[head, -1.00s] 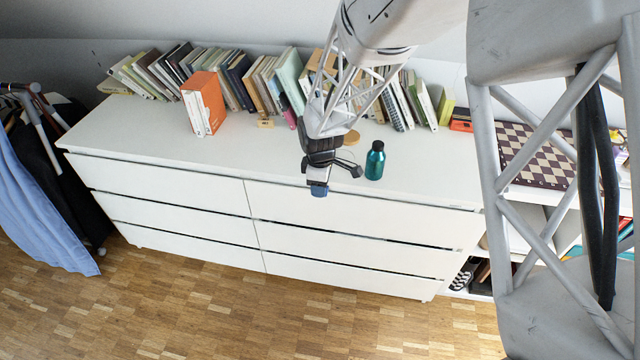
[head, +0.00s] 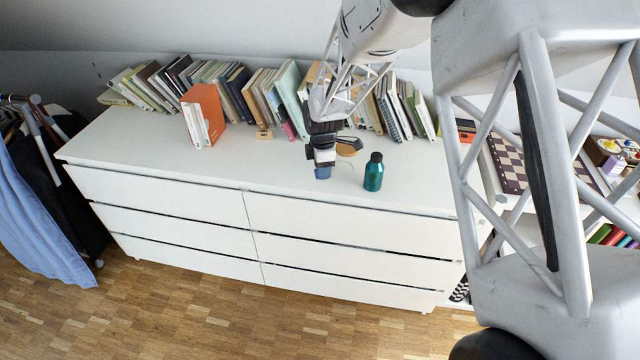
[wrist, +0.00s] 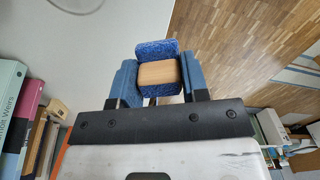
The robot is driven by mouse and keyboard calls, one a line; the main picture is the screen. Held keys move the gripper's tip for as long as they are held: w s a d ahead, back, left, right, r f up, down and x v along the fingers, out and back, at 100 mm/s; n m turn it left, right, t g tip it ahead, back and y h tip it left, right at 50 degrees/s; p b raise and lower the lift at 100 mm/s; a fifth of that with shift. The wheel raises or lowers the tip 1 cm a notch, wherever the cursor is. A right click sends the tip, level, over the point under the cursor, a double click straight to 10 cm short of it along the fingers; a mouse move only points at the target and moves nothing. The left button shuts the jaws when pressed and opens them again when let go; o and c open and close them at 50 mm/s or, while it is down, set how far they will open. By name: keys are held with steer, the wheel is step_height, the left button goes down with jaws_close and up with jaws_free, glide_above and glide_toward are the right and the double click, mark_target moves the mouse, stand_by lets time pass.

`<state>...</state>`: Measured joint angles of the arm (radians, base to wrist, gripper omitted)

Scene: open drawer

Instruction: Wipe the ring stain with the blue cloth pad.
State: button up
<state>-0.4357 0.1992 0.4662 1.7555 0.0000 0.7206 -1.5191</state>
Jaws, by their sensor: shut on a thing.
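The blue cloth pad (wrist: 157,47) has a wooden block (wrist: 158,73) as its grip. My gripper (wrist: 158,82) is shut on this block, with a blue fingertip on each side in the wrist view. In the head view my gripper (head: 322,172) is over the right half of the white dresser top, left of the teal bottle. Whether the pad touches the top cannot be told. A faint thin arc, likely the ring stain (head: 351,164), shows on the top just right of my gripper, between it and the bottle. Part of it is hidden.
The teal bottle (head: 373,172) stands close to the right of my gripper. A round wooden disc (head: 349,146) lies behind. A row of books (head: 262,95) lines the back, with an orange book (head: 205,112) forward of it. The left of the dresser top (head: 130,150) is clear.

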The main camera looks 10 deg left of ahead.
steer(key=w+r+n, duration=0.1)
steer(key=w+n, duration=0.3)
steer(key=w, duration=0.6)
steer(key=shift+w+d+r+n, duration=0.15)
steer(key=shift+d+r+n, duration=0.05)
steer(key=shift+r+n, duration=0.1)
steer(key=shift+f, duration=0.15)
